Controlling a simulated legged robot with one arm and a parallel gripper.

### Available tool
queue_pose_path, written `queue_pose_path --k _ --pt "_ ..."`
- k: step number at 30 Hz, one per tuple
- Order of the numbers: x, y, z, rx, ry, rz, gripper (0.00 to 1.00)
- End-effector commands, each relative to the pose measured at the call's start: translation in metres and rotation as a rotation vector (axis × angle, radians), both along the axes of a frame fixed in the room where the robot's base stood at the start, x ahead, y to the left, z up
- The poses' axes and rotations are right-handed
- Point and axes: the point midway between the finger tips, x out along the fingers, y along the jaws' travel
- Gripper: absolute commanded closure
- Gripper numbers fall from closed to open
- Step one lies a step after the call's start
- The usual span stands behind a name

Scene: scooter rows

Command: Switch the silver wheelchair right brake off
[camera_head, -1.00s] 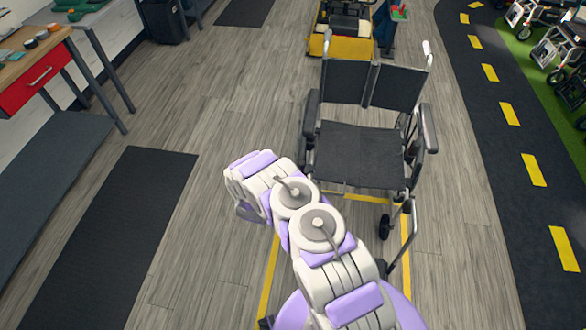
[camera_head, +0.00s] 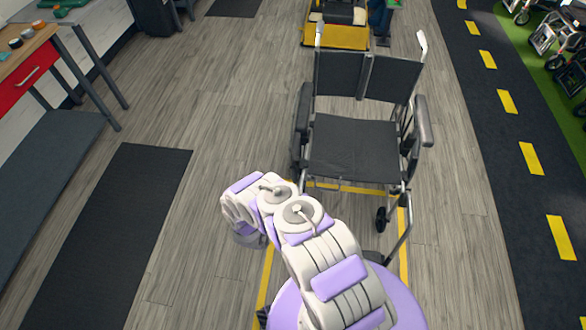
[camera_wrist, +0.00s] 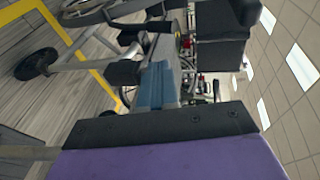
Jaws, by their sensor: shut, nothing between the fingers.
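The silver wheelchair (camera_head: 354,148) stands ahead, right of centre in the head view, with a black seat, black back panels and silver push handles. Its open front faces me. It also shows sideways in the wrist view, with a black panel (camera_wrist: 220,55) and a small caster wheel (camera_wrist: 37,63). I cannot make out the brake lever in either view. My gripper (camera_wrist: 158,80) is shut and empty, reaching toward the wheelchair in the wrist view; contact cannot be told. In the head view my folded arm hides it, in front of the chair and to its left.
A yellow floor outline (camera_head: 403,240) surrounds the wheelchair's place. A yellow-based machine (camera_head: 335,35) stands behind the chair. A dark lane with yellow dashes (camera_head: 530,158) runs along the right.

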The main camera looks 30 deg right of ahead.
Motion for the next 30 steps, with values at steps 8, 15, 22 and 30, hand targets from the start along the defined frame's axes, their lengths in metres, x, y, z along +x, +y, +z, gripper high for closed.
queue_pose_path --k 8,15,22,30 --pt "0.016 -0.018 -0.007 0.000 0.000 -0.003 1.00" --pt "0.050 -0.051 -0.018 0.002 -0.004 -0.004 1.00" --pt "0.079 -0.078 -0.022 0.000 -0.004 -0.002 1.00" --pt "0.096 -0.095 -0.019 0.001 -0.001 0.000 1.00"
